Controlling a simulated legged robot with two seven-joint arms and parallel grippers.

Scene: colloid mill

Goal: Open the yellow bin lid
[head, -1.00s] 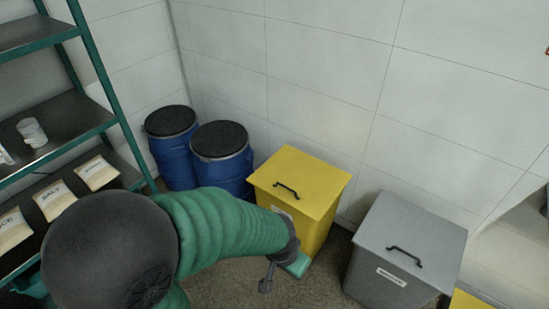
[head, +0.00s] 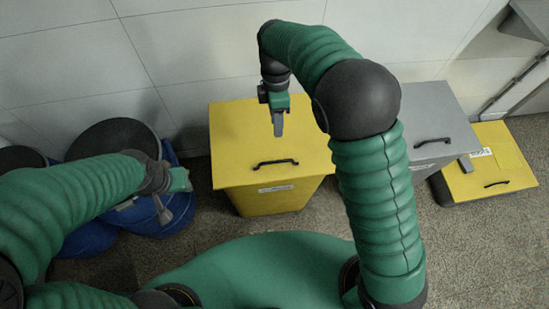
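The yellow bin (head: 268,200) stands against the wall in the middle of the head view. Its flat yellow lid (head: 235,150) is closed, with a black handle (head: 276,162) near the front edge. My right gripper (head: 278,128) hangs above the lid, pointing down, a little behind the handle and apart from it. Its fingers are seen edge-on, so I cannot tell how far they are apart. My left gripper (head: 178,205) is to the left of the bin, in front of the blue drums. Its fingers are partly visible and nothing shows in them.
Blue drums (head: 165,215) with black tops stand on the left. A grey bin (head: 440,115) with a black handle stands right of the yellow bin, partly behind my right arm. Further right is a low bin with a yellow lid (head: 510,165). Speckled floor is clear in front.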

